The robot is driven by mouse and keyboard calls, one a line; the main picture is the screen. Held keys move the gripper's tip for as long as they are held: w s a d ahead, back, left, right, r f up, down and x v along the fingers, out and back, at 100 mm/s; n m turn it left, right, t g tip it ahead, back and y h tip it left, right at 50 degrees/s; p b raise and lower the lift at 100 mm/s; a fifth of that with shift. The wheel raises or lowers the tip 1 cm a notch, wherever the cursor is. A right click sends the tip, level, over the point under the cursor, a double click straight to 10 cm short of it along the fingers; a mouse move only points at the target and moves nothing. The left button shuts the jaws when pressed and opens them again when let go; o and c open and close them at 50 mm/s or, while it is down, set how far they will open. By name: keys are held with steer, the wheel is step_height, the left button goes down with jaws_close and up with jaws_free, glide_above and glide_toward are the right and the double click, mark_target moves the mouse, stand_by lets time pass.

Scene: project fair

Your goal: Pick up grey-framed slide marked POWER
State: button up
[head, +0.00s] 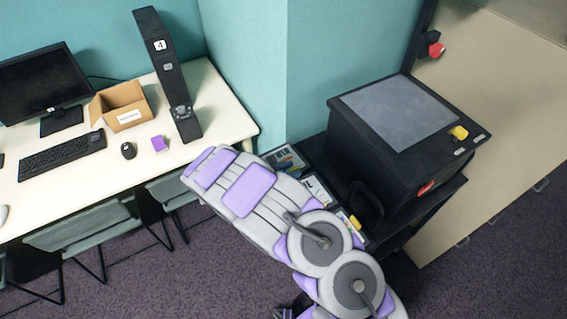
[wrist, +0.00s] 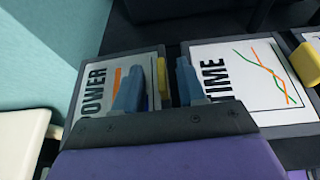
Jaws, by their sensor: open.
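The grey-framed slide marked POWER (wrist: 98,72) lies face up at the left of the wrist view, its lower part hidden by my gripper. A yellow tab (wrist: 162,76) stands at its right edge. My gripper (wrist: 160,68) is open, with one blue-grey finger on each side of the tab in the picture. I cannot tell whether the fingers touch it. A second slide, marked TIME (wrist: 235,85), lies just to the right. In the head view my arm hides the gripper, and a slide (head: 284,158) shows beyond the arm.
Other slides (head: 318,190) lie in a row on a dark surface beside a black boxy machine (head: 345,140). Left stands a white desk (head: 85,185) with a monitor, keyboard and open cardboard box (head: 122,108). A teal partition (head: 245,65) rises behind.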

steer(key=shift+a, duration=0.1)
steer(key=shift+c, duration=0.7)
jaws_close()
